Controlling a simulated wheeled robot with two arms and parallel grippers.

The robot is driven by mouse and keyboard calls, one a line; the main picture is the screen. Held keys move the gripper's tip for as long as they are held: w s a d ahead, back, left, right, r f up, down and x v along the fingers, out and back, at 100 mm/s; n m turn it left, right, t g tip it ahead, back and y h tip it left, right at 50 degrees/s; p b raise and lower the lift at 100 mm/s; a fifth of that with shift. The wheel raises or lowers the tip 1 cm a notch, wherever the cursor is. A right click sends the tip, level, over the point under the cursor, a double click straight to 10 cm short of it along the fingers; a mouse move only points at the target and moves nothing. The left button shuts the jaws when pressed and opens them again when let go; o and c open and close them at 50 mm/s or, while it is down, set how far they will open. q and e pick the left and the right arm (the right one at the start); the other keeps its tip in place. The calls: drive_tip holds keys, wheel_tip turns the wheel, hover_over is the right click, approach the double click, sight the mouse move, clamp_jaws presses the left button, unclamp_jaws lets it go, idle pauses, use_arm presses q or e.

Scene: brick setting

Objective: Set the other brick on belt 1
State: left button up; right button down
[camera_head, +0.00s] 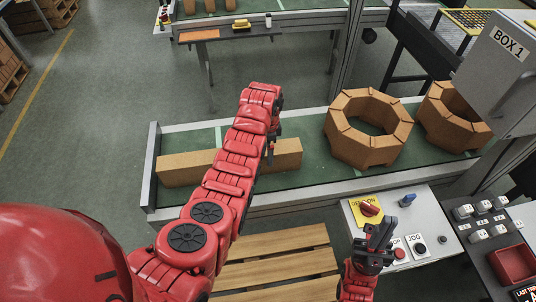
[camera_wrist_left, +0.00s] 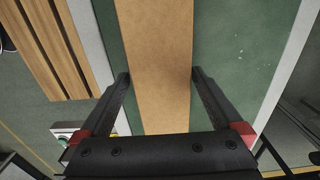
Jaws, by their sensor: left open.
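A long tan brick (camera_head: 185,168) lies across the left part of the near green belt (camera_head: 310,172); my left arm hides its middle. In the left wrist view the brick (camera_wrist_left: 157,60) runs between the two fingers of my left gripper (camera_wrist_left: 160,76). Those fingers are open, one on each side of it; I cannot tell whether they touch it. In the head view my left gripper is mostly hidden behind its arm. My right gripper (camera_head: 378,238) is over the control panel, away from the brick; its finger gap is unclear.
Two octagonal brick rings (camera_head: 345,140) (camera_head: 440,132) stand on the belt's right part. A grey box labelled BOX 1 (camera_head: 500,65) overhangs the right end. A control panel (camera_head: 430,220) and a slatted wooden surface (camera_head: 280,245) are in front. Another belt (camera_head: 300,22) runs behind.

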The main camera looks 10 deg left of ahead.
use_arm(q)
wheel_tip(320, 180, up, 6)
drive_tip(key=shift+w+r, duration=0.1)
drive_tip(key=shift+w, duration=0.05)
drive_tip(key=shift+r+p, duration=0.65)
drive_tip(key=shift+r, duration=0.2)
drive_tip(key=shift+r+p, duration=0.45)
drive_tip(key=shift+r, duration=0.15)
drive_tip(key=shift+f, duration=0.1)
drive_tip(key=shift+d, duration=0.1)
